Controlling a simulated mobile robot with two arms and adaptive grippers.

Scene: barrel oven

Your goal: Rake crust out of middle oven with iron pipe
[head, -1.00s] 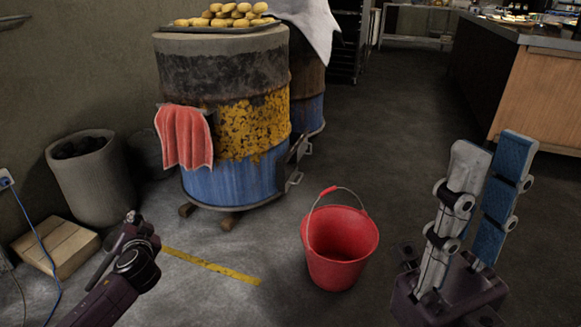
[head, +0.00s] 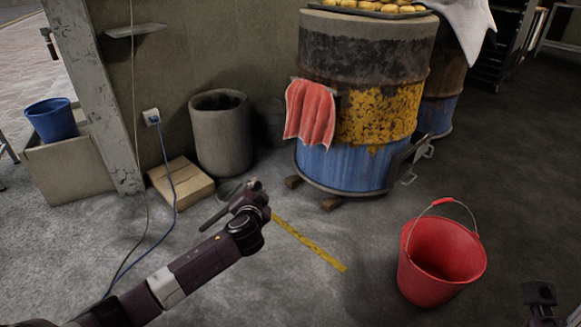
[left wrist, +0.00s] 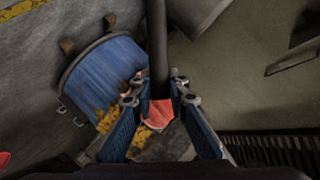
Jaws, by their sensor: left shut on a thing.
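My left gripper (head: 258,190) is above the floor in front of the near barrel oven, clear of it. In the left wrist view its blue-padded fingers (left wrist: 160,112) are shut on a dark pipe (left wrist: 157,45), which runs up out of the picture. The near barrel oven (head: 345,172) is blue below, chipped yellow and grey above, with a red cloth (head: 312,112) on its side. It also shows in the left wrist view (left wrist: 105,70). A second barrel (head: 445,105) stands partly hidden behind it. The oven insides and any crust are hidden.
A red bucket (head: 440,265) stands on the floor right of the oven. A grey bin (head: 221,140) and a wooden crate (head: 181,183) stand by the wall. A blue cable (head: 165,170) runs across the floor. The floor around the yellow stripe (head: 310,243) is clear.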

